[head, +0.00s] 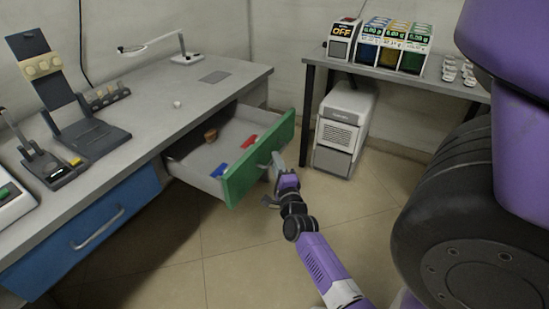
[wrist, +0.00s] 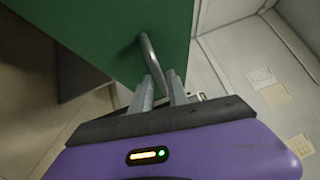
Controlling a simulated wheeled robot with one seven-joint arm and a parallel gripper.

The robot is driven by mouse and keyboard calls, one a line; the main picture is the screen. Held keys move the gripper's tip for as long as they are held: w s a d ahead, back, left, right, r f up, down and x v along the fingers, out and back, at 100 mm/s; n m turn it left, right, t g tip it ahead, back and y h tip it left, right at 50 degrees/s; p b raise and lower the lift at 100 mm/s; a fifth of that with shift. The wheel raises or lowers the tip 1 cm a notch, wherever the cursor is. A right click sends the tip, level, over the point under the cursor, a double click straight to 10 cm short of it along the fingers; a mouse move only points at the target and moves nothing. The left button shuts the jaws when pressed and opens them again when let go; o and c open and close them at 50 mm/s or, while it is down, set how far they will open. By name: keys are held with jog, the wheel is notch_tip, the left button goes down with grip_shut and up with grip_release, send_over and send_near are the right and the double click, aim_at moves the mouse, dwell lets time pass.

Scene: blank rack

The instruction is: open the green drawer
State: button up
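The green drawer (head: 259,160) is pulled well out from under the grey worktop, and its inside shows in the head view. Its green front fills the upper left of the wrist view (wrist: 105,30). Its curved grey handle (wrist: 149,52) runs down between the fingers of my gripper (wrist: 159,80), which are closed about it. In the head view my gripper (head: 276,166) is at the outer face of the drawer front. My gripper hides most of the handle there.
A brown item (head: 210,135), a red item (head: 249,141) and a blue item (head: 219,171) lie in the drawer. A shut blue drawer (head: 90,235) is at left. A white machine (head: 344,125) stands under the side table (head: 440,80). Floor (head: 225,250) is clear in front.

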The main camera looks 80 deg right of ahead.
jog(key=v, duration=0.6)
jog(key=shift+p, duration=0.4)
jog(key=shift+a, duration=0.1)
